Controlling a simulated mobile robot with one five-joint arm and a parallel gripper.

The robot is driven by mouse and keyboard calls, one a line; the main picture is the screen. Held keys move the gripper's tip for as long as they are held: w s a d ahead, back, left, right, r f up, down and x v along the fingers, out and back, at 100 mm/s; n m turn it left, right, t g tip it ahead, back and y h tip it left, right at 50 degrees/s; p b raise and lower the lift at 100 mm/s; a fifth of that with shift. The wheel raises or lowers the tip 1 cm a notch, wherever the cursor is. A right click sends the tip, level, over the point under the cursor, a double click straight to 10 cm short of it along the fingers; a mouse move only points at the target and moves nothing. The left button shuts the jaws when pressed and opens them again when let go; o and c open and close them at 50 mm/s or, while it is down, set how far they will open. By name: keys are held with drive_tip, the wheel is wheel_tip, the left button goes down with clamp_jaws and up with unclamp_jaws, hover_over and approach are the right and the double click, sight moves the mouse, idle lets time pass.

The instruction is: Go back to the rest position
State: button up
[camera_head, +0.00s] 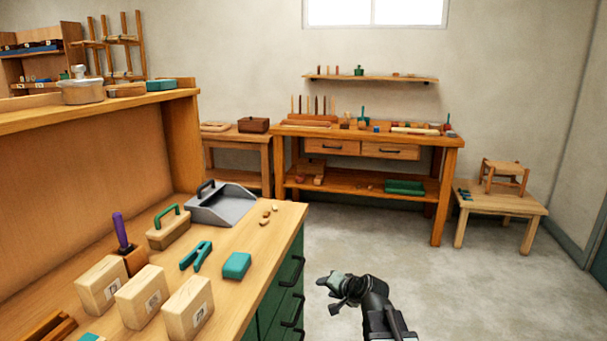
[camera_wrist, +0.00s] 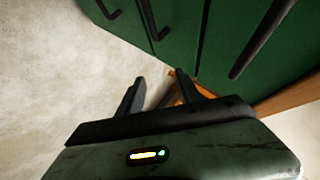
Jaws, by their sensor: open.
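My gripper (camera_head: 326,283) hangs over the floor, to the right of the green drawer cabinet under the near workbench. It holds nothing. In the wrist view, the two dark fingers of my gripper (camera_wrist: 161,92) stand apart with an empty gap between them. The green drawer fronts (camera_wrist: 205,35) with dark handles lie beyond the fingers there, and pale floor shows to the left.
The near workbench (camera_head: 235,290) carries numbered wooden blocks, a grey dustpan (camera_head: 222,204), a green clamp (camera_head: 197,256) and a teal block (camera_head: 237,265). A second workbench (camera_head: 450,142) and a small table (camera_head: 500,202) stand at the back. Concrete floor (camera_head: 450,270) lies open between.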

drive_tip(key=s+d+f+n+g+h, duration=0.3)
drive_tip(key=s+d+f+g, duration=0.2)
drive_tip(key=s, duration=0.5)
drive_tip(key=s+d+f+n+g+h, duration=0.2)
drive_tip(key=s+d+f+g, duration=0.25)
drive_tip(key=s, duration=0.55)
wheel_tip(320, 180, up, 28)
drive_tip(key=s+p, duration=0.1)
drive_tip(key=p, duration=2.6)
drive_tip(key=shift+a+f+n+p, duration=0.2)
drive_tip(key=shift+n+p, duration=0.2)
